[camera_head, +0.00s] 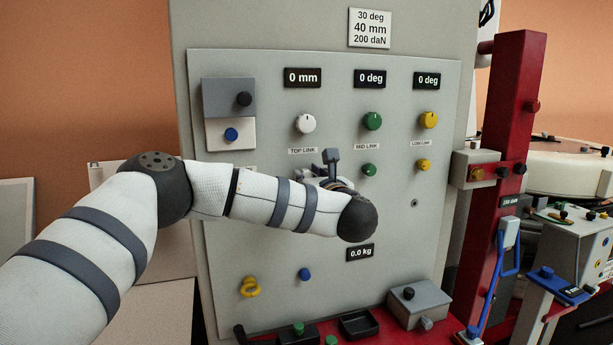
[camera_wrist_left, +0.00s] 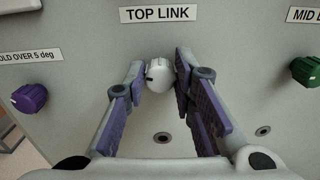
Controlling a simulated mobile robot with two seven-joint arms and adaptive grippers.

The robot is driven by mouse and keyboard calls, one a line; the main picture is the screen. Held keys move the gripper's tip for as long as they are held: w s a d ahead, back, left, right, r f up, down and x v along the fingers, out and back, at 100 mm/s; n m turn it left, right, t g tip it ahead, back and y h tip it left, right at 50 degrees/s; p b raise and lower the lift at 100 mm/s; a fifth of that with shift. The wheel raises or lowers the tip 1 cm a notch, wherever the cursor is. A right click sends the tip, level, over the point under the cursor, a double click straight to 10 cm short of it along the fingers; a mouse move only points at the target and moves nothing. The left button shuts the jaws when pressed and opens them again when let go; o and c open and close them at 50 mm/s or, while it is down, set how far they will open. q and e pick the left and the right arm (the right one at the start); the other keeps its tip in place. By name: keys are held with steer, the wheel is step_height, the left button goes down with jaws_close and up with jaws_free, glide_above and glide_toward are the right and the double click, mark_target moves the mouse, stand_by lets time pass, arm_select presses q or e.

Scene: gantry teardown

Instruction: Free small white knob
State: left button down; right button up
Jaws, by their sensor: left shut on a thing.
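The small white knob (camera_wrist_left: 159,75) is on the grey panel just under the TOP LINK label in the left wrist view. My left gripper (camera_wrist_left: 160,72) is shut on it, with one finger on each side. In the head view my left gripper (camera_head: 325,168) is at the panel below the TOP LINK label, and my forearm covers much of it. The small knob cannot be made out there. A larger white knob (camera_head: 305,123) shows above that label. My right gripper is not in view.
To the right are green knobs (camera_head: 372,121) and yellow knobs (camera_head: 428,119). A purple knob (camera_wrist_left: 30,97) is left of the gripper in the wrist view. A red post (camera_head: 505,180) stands right of the panel. A red tray surface with a grey box (camera_head: 420,303) lies below.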

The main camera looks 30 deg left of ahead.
arm_select(q)
steer(key=shift+w+d+f+m, duration=0.1)
steer(key=shift+f+m, duration=0.05)
steer(key=shift+m, duration=3.5)
steer(key=shift+f+m, duration=0.1)
steer(key=shift+m, duration=3.55)
steer(key=c, duration=1.3)
jaws_free()
steer(key=shift+c, duration=0.2)
steer(key=shift+d, duration=0.1)
steer(key=v, duration=1.1)
steer(key=shift+s+d, duration=0.25)
steer(key=shift+s, duration=0.1)
